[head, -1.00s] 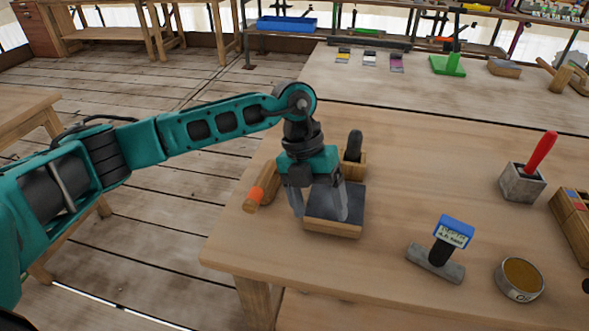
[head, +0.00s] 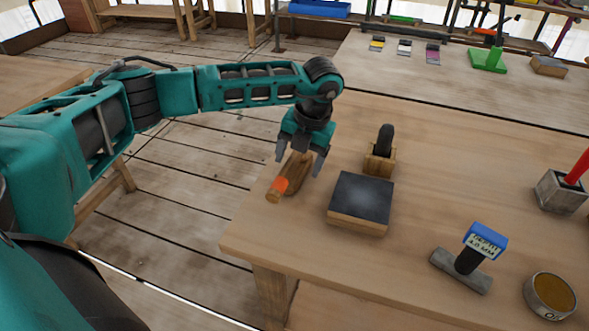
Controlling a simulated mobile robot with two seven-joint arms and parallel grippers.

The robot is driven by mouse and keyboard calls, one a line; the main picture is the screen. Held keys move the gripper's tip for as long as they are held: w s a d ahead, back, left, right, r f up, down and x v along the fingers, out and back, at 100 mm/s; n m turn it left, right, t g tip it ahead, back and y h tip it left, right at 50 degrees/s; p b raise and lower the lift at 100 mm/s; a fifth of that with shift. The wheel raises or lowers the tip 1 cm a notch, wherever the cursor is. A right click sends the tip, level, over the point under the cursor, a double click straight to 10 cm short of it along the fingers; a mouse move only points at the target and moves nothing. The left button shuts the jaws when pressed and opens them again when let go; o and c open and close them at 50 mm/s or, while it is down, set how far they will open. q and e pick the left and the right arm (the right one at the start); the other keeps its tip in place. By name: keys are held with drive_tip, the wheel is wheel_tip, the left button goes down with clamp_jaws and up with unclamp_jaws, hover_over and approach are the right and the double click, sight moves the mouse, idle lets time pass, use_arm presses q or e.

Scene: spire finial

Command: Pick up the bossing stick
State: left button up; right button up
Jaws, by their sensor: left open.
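The bossing stick (head: 292,176) is a wooden piece with an orange band near its front end. It lies at the left edge of the wooden workbench (head: 410,225). My left gripper (head: 300,163) is open, pointing down, with its fingers on either side of the stick's far part. I cannot tell whether the fingers touch it. The gripper partly hides the stick's far end. My right gripper is not in view.
A dark-topped wooden block (head: 361,201) lies just right of the stick. Behind it, a black-handled tool (head: 386,142) stands in a wooden holder. A blue-topped tool (head: 484,242) and a round tin (head: 550,295) are at right. The bench's left edge is close to the stick.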

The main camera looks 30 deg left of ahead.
sight(296, 164)
use_arm(q)
drive_tip(key=f, duration=0.3)
drive_tip(key=a+f, duration=0.1)
drive_tip(key=shift+s+a+f, duration=0.1)
drive_tip(key=shift+s+f, duration=0.15)
drive_tip(key=shift+s, duration=0.05)
drive_tip(key=c, duration=1.2)
drive_tip(key=shift+c, duration=0.3)
drive_tip(key=shift+r, duration=0.15)
